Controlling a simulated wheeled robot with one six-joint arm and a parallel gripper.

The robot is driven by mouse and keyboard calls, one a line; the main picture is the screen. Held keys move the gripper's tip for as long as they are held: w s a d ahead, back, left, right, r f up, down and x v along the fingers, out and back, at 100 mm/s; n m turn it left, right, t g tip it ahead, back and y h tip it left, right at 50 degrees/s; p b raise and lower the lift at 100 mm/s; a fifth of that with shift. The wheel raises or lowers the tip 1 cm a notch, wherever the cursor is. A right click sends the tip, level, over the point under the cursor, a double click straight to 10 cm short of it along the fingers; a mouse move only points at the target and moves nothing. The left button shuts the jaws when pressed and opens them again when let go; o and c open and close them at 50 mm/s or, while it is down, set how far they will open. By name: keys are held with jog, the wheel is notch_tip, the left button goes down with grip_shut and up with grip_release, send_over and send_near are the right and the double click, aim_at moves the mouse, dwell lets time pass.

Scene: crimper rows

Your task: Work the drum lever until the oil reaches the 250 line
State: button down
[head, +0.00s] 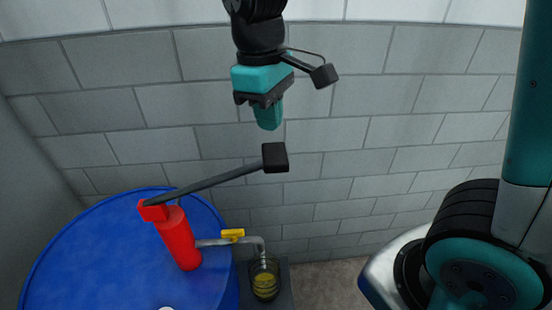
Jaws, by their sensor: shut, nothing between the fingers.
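The blue drum (90,255) stands at the lower left in the head view with a red pump (179,240) on its top. The dark drum lever (215,180) slopes up to the right from the pump head and ends in a black block grip (275,158). My gripper (268,118) points down above the grip, shut and empty, with a gap between them. A clear jar (264,280) under the spout holds some yellow oil; its 250 line is too small to read.
A grey spout pipe (250,240) with a yellow valve handle (232,236) runs from the pump to the jar. The jar stands on a dark stand (286,290). A grey block wall (400,140) is behind. The space around the lever grip looks clear.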

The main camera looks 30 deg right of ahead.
aim_at(270, 151)
jog(key=shift+s+d+f+b, duration=0.1)
jog(key=shift+f+b, duration=0.75)
jog(key=shift+f, duration=0.3)
jog(key=shift+s+f+b, duration=0.1)
jog(key=shift+f+b, duration=0.75)
jog(key=shift+f, duration=0.25)
notch_tip(270, 151, down, 4)
jog(key=b, duration=0.2)
jog(key=shift+b, duration=0.35)
jog(key=shift+w+r+p, duration=0.15)
jog(key=shift+r+p, duration=0.3)
jog(key=shift+p, duration=0.05)
jog(key=shift+w+a+r+p, duration=0.15)
jog(key=shift+w+a+p, duration=0.3)
jog(key=shift+w, duration=0.1)
jog(key=shift+w+a+r+p, duration=0.15)
jog(key=shift+w+a+p, duration=0.25)
jog(key=shift+w, duration=0.15)
